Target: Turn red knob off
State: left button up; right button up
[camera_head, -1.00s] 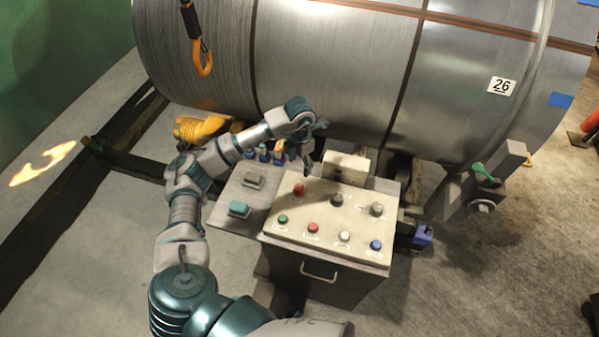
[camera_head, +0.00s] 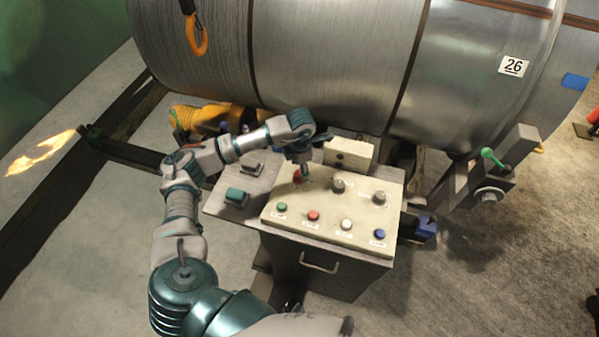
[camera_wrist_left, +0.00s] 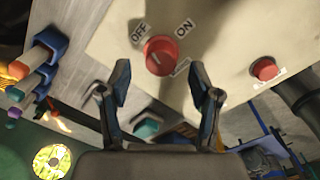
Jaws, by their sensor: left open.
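The red knob (camera_head: 298,177) sits at the upper left of the beige control panel (camera_head: 330,232). In the left wrist view the red knob (camera_wrist_left: 160,55) lies just ahead of the fingertips, between labels reading OFF and ON. My left gripper (camera_head: 303,172) is over the knob in the head view and partly covers it. In the left wrist view its two fingers (camera_wrist_left: 160,82) are spread apart, with nothing between them. Whether they touch the knob I cannot tell. My right gripper is not in view.
The panel also has grey knobs (camera_head: 338,185) and green, red, white and blue buttons, the red one (camera_head: 314,216) below the knob. A teal button box (camera_head: 237,197) stands left. A large metal coil (camera_head: 330,60) fills the back.

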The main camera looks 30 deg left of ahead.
pick_arm(q)
jog(key=shift+f, duration=1.7)
jog(key=c, duration=1.1)
jog(key=shift+w+r+n, duration=0.1)
jog(key=shift+n, duration=1.7)
jog(key=shift+c, duration=0.2)
jog(key=o, duration=1.1)
jog(key=shift+o, duration=0.2)
